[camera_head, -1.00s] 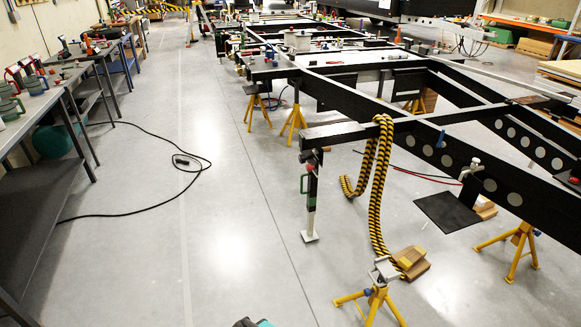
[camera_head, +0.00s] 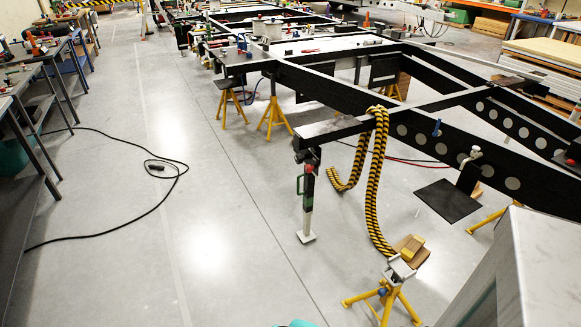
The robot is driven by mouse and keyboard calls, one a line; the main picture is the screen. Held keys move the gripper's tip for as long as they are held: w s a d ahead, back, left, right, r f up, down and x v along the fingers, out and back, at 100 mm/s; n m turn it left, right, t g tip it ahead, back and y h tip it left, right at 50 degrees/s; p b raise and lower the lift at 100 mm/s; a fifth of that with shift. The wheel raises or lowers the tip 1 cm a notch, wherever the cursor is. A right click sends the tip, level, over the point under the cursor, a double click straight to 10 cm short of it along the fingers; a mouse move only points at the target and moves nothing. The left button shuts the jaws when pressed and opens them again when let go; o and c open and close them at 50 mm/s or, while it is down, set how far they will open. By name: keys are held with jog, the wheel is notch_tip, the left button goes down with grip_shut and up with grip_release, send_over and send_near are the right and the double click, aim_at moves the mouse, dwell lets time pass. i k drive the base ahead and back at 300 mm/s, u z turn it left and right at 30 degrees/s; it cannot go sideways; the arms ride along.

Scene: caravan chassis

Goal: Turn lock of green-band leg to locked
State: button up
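A support leg (camera_head: 308,200) stands upright under the near left corner of the black chassis frame (camera_head: 335,128). My gripper is not in view.
A yellow-black striped hose (camera_head: 372,195) hangs from the frame right of the leg, down towards a yellow stand (camera_head: 384,298). A large grey surface (camera_head: 530,265) fills the lower right. A black cable (camera_head: 125,215) lies on the left floor.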

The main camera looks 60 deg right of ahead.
aim_at(309, 169)
jog(key=z, duration=0.2)
jog(key=i, duration=1.4)
jog(key=z, duration=0.45)
